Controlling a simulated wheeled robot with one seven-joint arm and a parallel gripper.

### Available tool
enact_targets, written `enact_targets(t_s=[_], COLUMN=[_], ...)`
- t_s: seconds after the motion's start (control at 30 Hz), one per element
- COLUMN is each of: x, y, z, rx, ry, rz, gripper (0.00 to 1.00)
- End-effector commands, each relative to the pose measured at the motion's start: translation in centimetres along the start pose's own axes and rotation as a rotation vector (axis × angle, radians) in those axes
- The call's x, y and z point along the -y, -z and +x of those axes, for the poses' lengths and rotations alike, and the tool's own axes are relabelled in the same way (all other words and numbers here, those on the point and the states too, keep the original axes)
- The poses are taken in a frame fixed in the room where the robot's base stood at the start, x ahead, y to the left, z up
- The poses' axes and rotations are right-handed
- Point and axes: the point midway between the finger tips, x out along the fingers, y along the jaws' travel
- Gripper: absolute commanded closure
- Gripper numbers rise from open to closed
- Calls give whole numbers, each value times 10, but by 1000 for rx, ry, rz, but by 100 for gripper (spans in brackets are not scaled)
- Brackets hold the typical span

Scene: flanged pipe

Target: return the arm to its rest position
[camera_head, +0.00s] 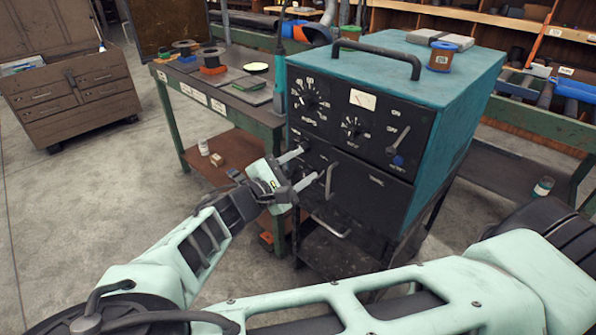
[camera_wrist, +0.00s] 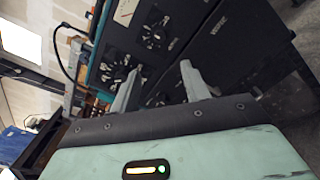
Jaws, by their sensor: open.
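My gripper (camera_head: 306,167) is at the end of my pale green arm, in front of the lower left of the front panel of a teal machine (camera_head: 437,62). Its two fingers are spread apart with nothing between them. In the wrist view the open fingers (camera_wrist: 160,88) point toward the machine's black panel (camera_wrist: 208,55) with its dials. In the head view the fingertips lie close to the panel's lower left and a vertical handle (camera_head: 329,181). I cannot tell whether they touch it.
A green-framed workbench (camera_head: 215,92) with spools stands left of the machine. A brown drawer cabinet (camera_head: 77,95) is at the far left. A spool (camera_head: 442,56) and a carrying handle (camera_head: 378,52) top the machine. Shelving fills the back right. The concrete floor (camera_head: 90,200) at left is clear.

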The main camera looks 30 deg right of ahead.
Motion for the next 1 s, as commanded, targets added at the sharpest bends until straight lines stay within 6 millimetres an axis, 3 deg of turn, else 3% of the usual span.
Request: enact_targets(t_s=[0.67, 0.77, 0.87, 1.0], x=[6, 31, 69, 118], y=[0, 0, -2, -10], z=[-1, 7, 9, -10], rx=[-5, -30, -77, -166], ry=[33, 147, 331, 614], rz=[-4, -19, -35, -42], gripper=[54, 54, 54, 54])
